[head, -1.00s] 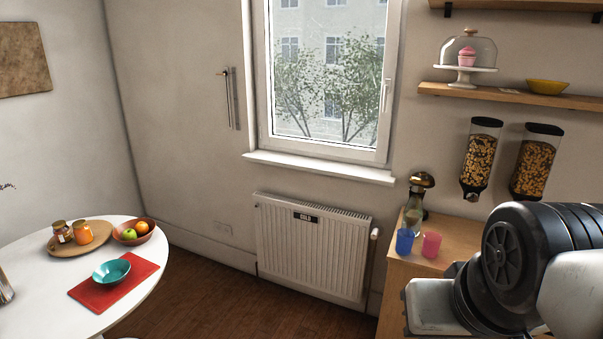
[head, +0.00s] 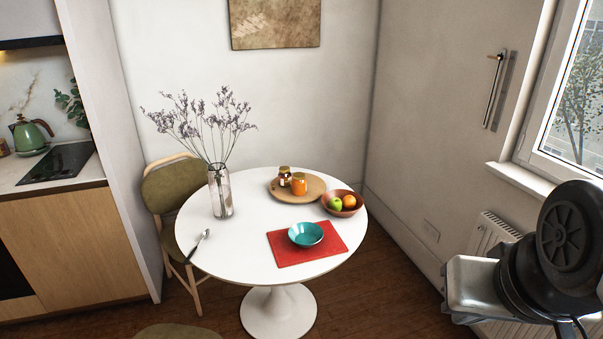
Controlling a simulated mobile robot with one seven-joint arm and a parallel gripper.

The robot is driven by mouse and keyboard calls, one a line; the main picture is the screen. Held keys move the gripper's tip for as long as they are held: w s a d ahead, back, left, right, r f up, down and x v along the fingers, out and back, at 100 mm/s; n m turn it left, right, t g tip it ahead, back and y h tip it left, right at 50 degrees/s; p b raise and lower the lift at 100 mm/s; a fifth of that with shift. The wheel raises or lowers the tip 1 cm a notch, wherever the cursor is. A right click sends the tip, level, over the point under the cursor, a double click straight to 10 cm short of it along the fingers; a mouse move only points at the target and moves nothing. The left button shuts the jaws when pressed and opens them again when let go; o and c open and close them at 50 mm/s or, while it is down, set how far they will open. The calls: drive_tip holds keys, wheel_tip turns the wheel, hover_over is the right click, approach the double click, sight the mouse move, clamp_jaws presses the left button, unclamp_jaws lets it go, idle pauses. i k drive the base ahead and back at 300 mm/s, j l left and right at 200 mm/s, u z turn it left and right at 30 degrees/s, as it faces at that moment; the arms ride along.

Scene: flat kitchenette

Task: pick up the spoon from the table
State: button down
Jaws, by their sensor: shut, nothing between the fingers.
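A metal spoon (head: 199,245) lies on the white round table (head: 240,262) near its left edge in the head view. Its bowl end points up and to the right, and its handle runs down to the left toward the rim. Part of my arm shows at the right edge of the head view, well apart from the spoon and the table. The fingers of my gripper do not show.
A glass vase (head: 220,192) with dry stems, a wooden board (head: 312,190) with jars, a fruit bowl (head: 342,211) and a teal bowl (head: 306,235) on a red mat (head: 335,246) share the table. A green chair (head: 170,195) stands behind its left side. Floor shows around the table.

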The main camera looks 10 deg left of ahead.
sight(206, 234)
drive_tip(key=i+u, duration=0.3)
drive_tip(key=u, duration=0.15)
drive_tip(key=i+u, duration=0.3)
drive_tip(key=u, duration=0.15)
drive_tip(key=i+l+u, duration=0.2)
drive_tip(key=u, duration=0.25)
drive_tip(key=i+l+u, duration=0.25)
drive_tip(key=u, duration=0.2)
drive_tip(key=i+l+u, duration=0.25)
drive_tip(key=u, duration=0.15)
drive_tip(key=l, duration=0.1)
